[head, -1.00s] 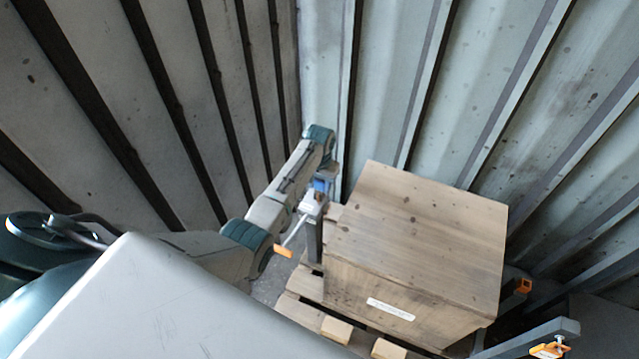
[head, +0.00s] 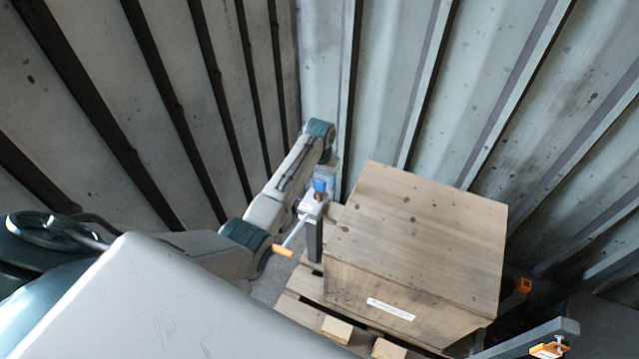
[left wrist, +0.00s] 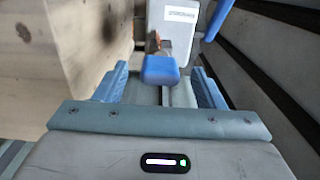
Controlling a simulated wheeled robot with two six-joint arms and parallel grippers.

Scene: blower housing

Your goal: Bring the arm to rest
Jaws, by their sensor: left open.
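My left arm reaches into the corner and bends down at its elbow. My left gripper (head: 325,176) is beside the far left side of the wooden crate (head: 420,235). In the left wrist view its two blue fingers (left wrist: 160,75) are spread apart. A blue-tipped part (left wrist: 160,70) shows between them, in front of a grey labelled block (left wrist: 181,18). I cannot tell whether the fingers touch it. In the head view a grey clamp (head: 314,208) with an orange-ended bar (head: 283,251) stands just below the gripper. My right gripper is not in view.
The crate stands on a wooden pallet (head: 336,330). Corrugated metal walls (head: 400,60) close in behind and on the left, near my arm. A grey bracket (head: 530,338) with an orange-handled clamp (head: 550,350) is at the lower right.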

